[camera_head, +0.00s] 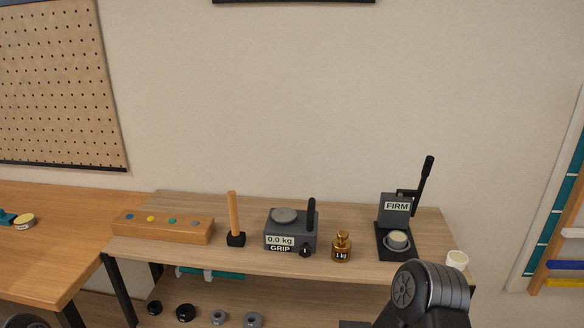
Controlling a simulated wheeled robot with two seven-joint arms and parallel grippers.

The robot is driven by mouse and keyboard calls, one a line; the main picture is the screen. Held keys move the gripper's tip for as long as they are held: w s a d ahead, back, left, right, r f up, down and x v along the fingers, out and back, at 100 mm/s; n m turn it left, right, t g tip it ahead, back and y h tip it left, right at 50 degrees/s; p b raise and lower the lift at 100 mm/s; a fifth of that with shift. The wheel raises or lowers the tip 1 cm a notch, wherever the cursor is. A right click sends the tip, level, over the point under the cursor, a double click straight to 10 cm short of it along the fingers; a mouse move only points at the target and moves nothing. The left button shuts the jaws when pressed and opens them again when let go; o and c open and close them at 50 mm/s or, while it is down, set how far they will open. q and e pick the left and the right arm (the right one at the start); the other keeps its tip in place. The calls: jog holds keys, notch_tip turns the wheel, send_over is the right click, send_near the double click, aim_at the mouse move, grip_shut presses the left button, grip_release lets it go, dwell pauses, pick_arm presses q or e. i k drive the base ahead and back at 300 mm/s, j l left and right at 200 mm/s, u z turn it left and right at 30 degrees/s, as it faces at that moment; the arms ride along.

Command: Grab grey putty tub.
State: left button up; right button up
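A small grey tub with a pale cream top (397,240) stands on the base of the dark press marked FIRM (394,212), on the right part of the wooden bench. It looks upright, under the press's raised black lever. A white tub (457,260) stands at the bench's right front corner, partly close behind my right arm. Another tub with a yellowish top (24,221) sits on the left table. Neither of my grippers can be made out; my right arm link rises at the lower right, just in front of the press.
On the bench (350,205) stand a wooden block with coloured dots (160,228), a mallet-like tool (235,220), a grip scale reading 0.0 kg (290,230) and a brass 1 kg weight (341,247). Several dark and grey round pieces lie on the lower shelf.

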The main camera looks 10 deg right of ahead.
aim_at(397, 240)
jog(key=l+u, duration=0.1)
jog(key=l, duration=1.4)
jog(key=k+l+u, duration=0.15)
jog(key=l, duration=1.35)
jog(key=k+l+u, duration=0.15)
jog(key=l, duration=0.55)
jog(key=i, duration=0.05)
